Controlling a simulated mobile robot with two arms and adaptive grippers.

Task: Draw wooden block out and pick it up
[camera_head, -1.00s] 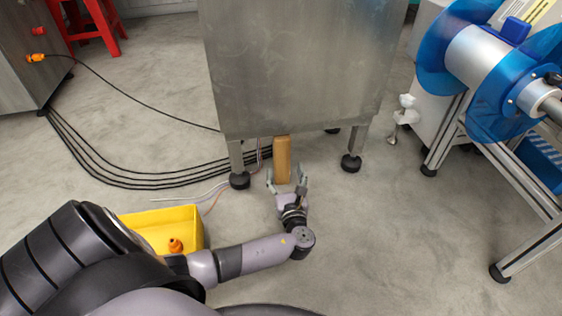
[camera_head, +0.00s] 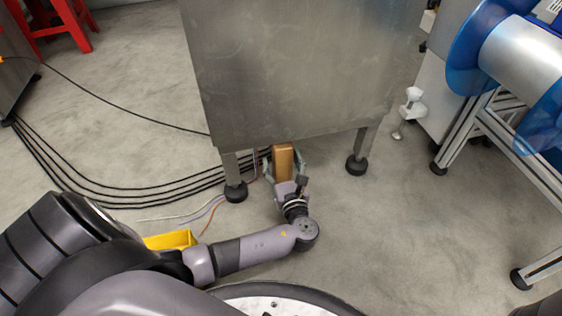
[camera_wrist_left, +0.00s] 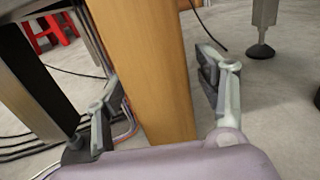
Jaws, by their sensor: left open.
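The wooden block (camera_head: 284,162) is a long tan bar. Its near end shows just below the front edge of the metal cabinet (camera_head: 300,75); the rest is hidden under the cabinet in the head view. My left gripper (camera_head: 285,176) is at that end, with one finger on each side of the block. In the left wrist view the block (camera_wrist_left: 150,70) runs up between the two spread fingers (camera_wrist_left: 160,95), with a visible gap on the right side. The gripper is open. My right gripper is not in view.
Cabinet legs with black feet (camera_head: 236,192) stand on both sides of the block. Dark cables (camera_head: 120,186) run along the floor to the left. A yellow bin (camera_head: 171,240) is partly hidden behind my left arm. Floor on the right is clear up to a metal frame (camera_head: 487,130).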

